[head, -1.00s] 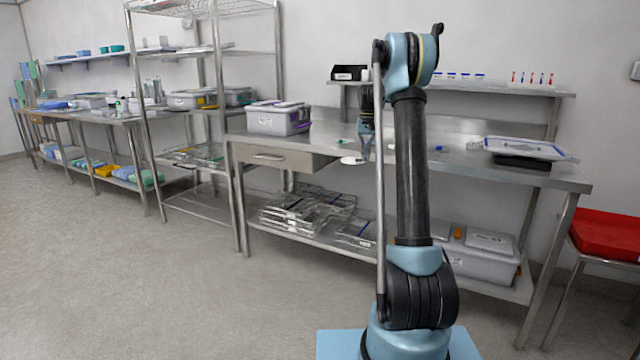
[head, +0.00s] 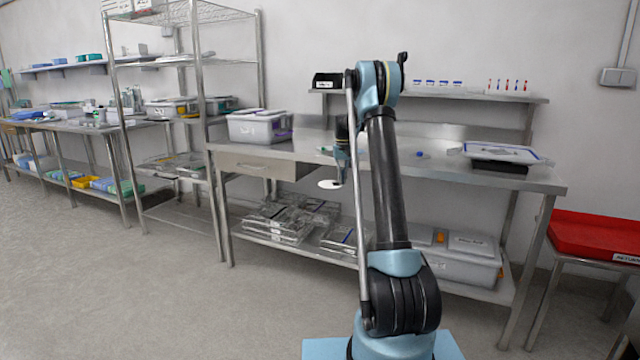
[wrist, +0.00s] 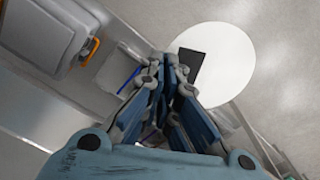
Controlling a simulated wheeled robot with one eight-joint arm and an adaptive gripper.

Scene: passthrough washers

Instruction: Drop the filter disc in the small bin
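The filter disc (head: 330,184) is a flat white round, seen in the head view just in front of the workbench edge. My gripper (head: 341,180) is shut on it at its edge and holds it in the air. In the wrist view, the disc (wrist: 228,68) juts out beyond the fingertips (wrist: 172,75), with a dark finger pad against its near side. A small black bin (head: 327,81) with a white label stands on the raised shelf behind the workbench. A wider red bin (head: 590,232) with a white label sits on a stand at the far right.
The steel workbench (head: 440,172) carries a grey lidded box (head: 258,128) at left and a lidded tray (head: 500,155) at right. Its lower shelf holds packets (head: 275,222) and a grey box (head: 465,260). A wire rack stands left. The floor in front is clear.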

